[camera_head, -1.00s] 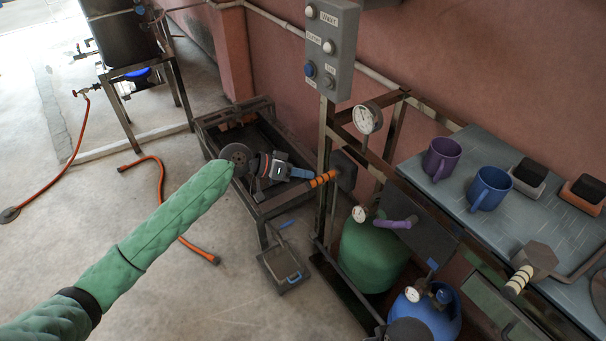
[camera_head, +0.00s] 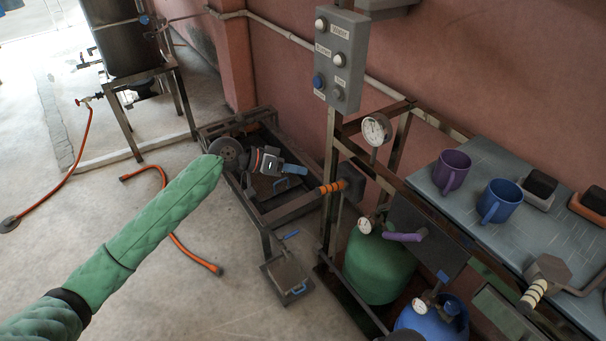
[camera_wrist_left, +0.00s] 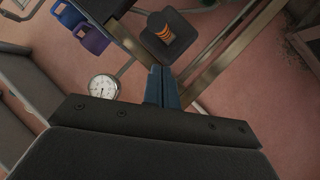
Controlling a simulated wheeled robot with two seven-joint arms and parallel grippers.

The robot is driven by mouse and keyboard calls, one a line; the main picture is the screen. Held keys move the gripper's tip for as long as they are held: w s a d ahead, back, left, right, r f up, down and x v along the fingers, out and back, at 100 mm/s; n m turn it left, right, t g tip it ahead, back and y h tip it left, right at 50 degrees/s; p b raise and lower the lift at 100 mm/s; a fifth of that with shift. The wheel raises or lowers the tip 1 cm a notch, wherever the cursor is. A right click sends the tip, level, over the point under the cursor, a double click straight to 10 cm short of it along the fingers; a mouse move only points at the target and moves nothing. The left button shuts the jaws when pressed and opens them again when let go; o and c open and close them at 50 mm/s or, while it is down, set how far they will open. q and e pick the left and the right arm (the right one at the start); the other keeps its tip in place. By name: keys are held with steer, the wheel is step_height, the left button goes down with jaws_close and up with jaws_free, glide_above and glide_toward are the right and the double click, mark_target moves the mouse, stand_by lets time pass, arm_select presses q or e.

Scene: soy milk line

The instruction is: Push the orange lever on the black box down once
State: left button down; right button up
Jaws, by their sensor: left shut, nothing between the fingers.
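The orange lever (camera_head: 332,187) has dark stripes and sticks out to the left, nearly level, from the black box (camera_head: 354,180) on the metal frame. In the left wrist view the lever (camera_wrist_left: 161,35) shows against the black box (camera_wrist_left: 170,49), beyond the fingertips. My left gripper (camera_head: 304,170), dark with blue fingers, is at the end of the green-sleeved arm. It is shut and empty, up and to the left of the lever tip, with a visible gap. Its closed blue fingers (camera_wrist_left: 162,84) also show in the left wrist view. My right gripper is not seen.
A grey switch box (camera_head: 340,58) and a pressure gauge (camera_head: 376,129) are above the lever. Below are a green tank (camera_head: 378,266) and a purple handle (camera_head: 403,237). A table (camera_head: 462,214) with a purple mug (camera_head: 453,171) and a blue mug (camera_head: 499,201) is at right.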

arm_select(q)
steer(key=a+r+b, duration=0.1)
steer(key=a+r, duration=0.2)
steer(key=a, duration=0.2)
steer(key=shift+s+a+r+b, duration=0.2)
steer(key=shift+s+r+b, duration=0.1)
steer(key=shift+s+r, duration=0.1)
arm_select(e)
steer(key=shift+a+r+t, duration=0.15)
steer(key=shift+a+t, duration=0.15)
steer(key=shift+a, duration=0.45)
